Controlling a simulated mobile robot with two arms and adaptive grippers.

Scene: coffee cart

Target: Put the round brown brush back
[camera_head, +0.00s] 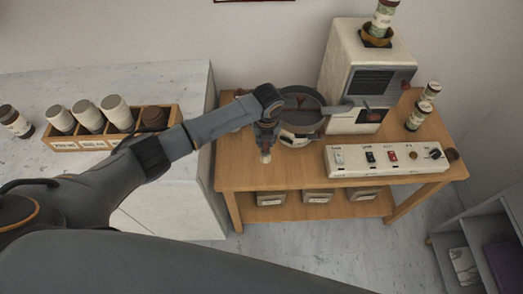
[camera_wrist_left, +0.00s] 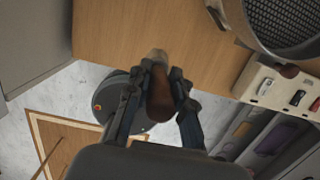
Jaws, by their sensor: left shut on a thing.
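My left gripper (camera_head: 266,138) is over the front left part of the wooden cart top (camera_head: 235,165). It is shut on the brown brush (camera_head: 265,156), which hangs below the fingers with a paler end downward. In the left wrist view, the brush (camera_wrist_left: 160,95) sits between the two dark fingers of the left gripper (camera_wrist_left: 158,78), its pale end pointing away from the wrist. I cannot tell whether the tip touches the cart top. The brush's resting place is not clearly identifiable. My right gripper is not in view.
A round metal appliance (camera_head: 301,118) stands just right of the gripper. A wooden cup box (camera_head: 93,137) is on the left counter. The cart's front left is clear.

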